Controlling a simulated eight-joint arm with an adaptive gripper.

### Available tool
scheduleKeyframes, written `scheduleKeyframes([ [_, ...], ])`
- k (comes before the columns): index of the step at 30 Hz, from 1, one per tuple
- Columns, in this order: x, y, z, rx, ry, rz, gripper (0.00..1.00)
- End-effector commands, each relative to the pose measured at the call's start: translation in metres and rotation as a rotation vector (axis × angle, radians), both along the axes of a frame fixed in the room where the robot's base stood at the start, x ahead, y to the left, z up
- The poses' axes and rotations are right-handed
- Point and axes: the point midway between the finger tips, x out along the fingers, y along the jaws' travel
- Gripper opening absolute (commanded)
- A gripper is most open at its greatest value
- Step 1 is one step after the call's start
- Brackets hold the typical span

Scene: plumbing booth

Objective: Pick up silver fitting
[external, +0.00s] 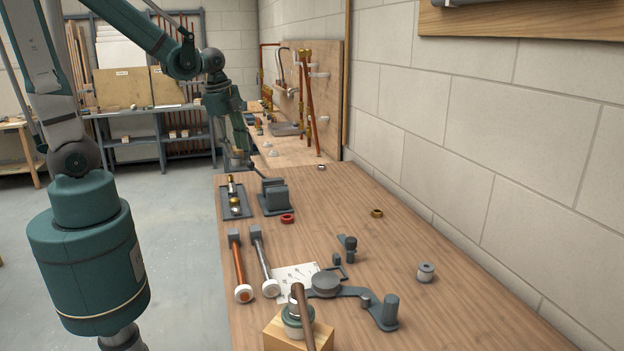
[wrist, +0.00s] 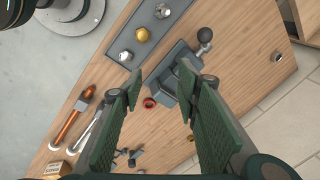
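A grey tray (wrist: 119,36) holds a silver fitting (wrist: 126,56), a brass fitting (wrist: 143,34) and another silver fitting (wrist: 162,10) in a row. In the external view the tray (external: 226,209) lies at the table's left edge, with a silver piece (external: 236,211) at its near end. Another small silver ring-like piece (external: 321,167) lies alone on the far part of the table; I cannot tell which silver piece the task means. My gripper (wrist: 160,86) is open and empty above the table, its fingers apart over the area beside the tray. In the external view my gripper (external: 238,158) hangs beyond the tray.
A grey vise-like block (external: 273,196) stands right of the tray, close below my right finger in the wrist view. A red ring (external: 287,218) and a brass ring (external: 377,213) lie on the table. Two pipe tools (external: 240,268) lie nearer.

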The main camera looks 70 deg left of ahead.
Motion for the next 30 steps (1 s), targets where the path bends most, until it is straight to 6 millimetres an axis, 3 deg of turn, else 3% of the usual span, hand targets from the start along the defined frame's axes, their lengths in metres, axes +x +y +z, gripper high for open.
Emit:
scheduleKeyframes([
  [18,-0.013,0.08,-0.085,-0.015,0.176,-0.353,0.32],
  [30,-0.02,0.094,-0.103,-0.031,0.206,-0.436,0.32],
])
